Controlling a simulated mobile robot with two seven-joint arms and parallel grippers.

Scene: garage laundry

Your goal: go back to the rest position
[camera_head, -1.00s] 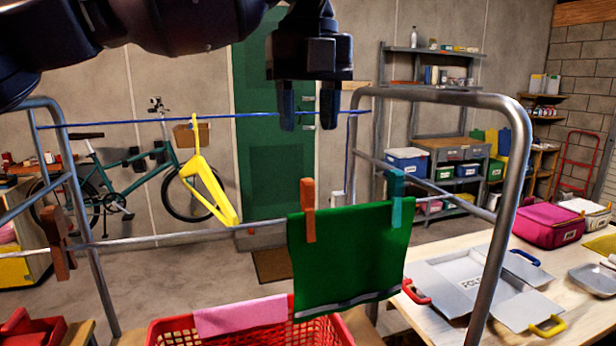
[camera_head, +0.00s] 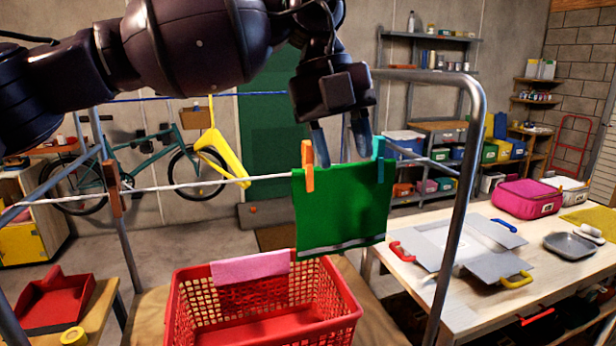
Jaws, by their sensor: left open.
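My left gripper (camera_head: 341,142) is open and empty, its fingers pointing down. In the picture its fingertips lie just above and behind the top edge of the green cloth (camera_head: 342,205); whether they touch it I cannot tell. The cloth hangs on the white line (camera_head: 180,186), held by an orange clothespin (camera_head: 308,172) and a teal clothespin (camera_head: 379,158). My right gripper is out of view.
The metal rack frame (camera_head: 470,150) stands around the cloth. A red basket (camera_head: 262,330) with a pink cloth (camera_head: 250,268) over its rim is below. A yellow hanger (camera_head: 212,158) hangs left. A table (camera_head: 440,290) with a folding board (camera_head: 460,245) is right.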

